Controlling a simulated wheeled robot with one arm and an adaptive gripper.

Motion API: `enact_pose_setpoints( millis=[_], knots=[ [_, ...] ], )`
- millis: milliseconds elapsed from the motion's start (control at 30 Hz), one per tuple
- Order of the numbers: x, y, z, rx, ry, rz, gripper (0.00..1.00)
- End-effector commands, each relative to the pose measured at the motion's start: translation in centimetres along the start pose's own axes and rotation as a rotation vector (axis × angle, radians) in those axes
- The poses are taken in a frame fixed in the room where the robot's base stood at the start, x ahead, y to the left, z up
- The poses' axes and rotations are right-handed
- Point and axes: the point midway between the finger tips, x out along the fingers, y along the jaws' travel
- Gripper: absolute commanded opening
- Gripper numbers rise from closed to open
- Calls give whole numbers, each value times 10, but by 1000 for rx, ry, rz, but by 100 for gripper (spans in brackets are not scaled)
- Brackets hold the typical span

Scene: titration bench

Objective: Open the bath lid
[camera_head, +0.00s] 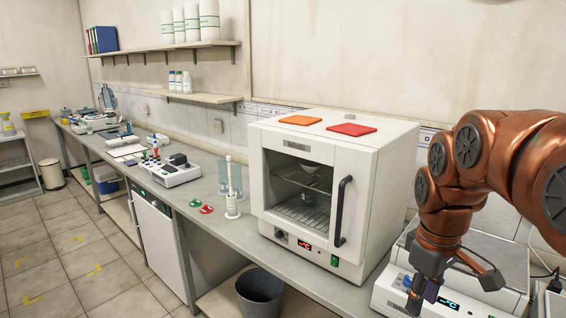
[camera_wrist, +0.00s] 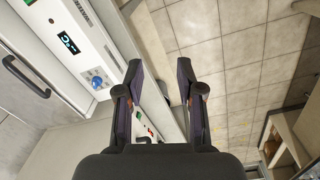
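The bath (camera_head: 451,301) is a white box with a lit display at the right end of the bench, partly behind my arm. Its flat grey top, which looks like the lid (camera_head: 512,253), lies level and looks shut; my arm hides part of it. My gripper (camera_head: 418,303) points down at the bath's front. In the wrist view my gripper (camera_wrist: 160,72) is open, with nothing between its fingers. That view shows a white front panel with a display (camera_wrist: 67,44) and a blue knob (camera_wrist: 97,82), left of the fingers. No lid shows there.
A white oven (camera_head: 340,190) with a dark handle stands left of the bath, with orange (camera_head: 300,120) and red (camera_head: 351,129) pads on top. A grey bin (camera_head: 260,293) stands below the bench. Tiled floor (camera_head: 60,265) lies clear in front.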

Motion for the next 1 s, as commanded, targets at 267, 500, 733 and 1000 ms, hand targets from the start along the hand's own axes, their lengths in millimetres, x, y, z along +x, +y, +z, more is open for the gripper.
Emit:
enact_pose_setpoints(
  millis=[267,500,733,1000],
  knots=[
    [41,-78,52,188,-60,-40,37],
    [80,-133,104,380,-117,-62,37],
    [104,-161,138,507,-152,-70,37],
    [108,-165,143,532,-157,-71,10]
  ],
)
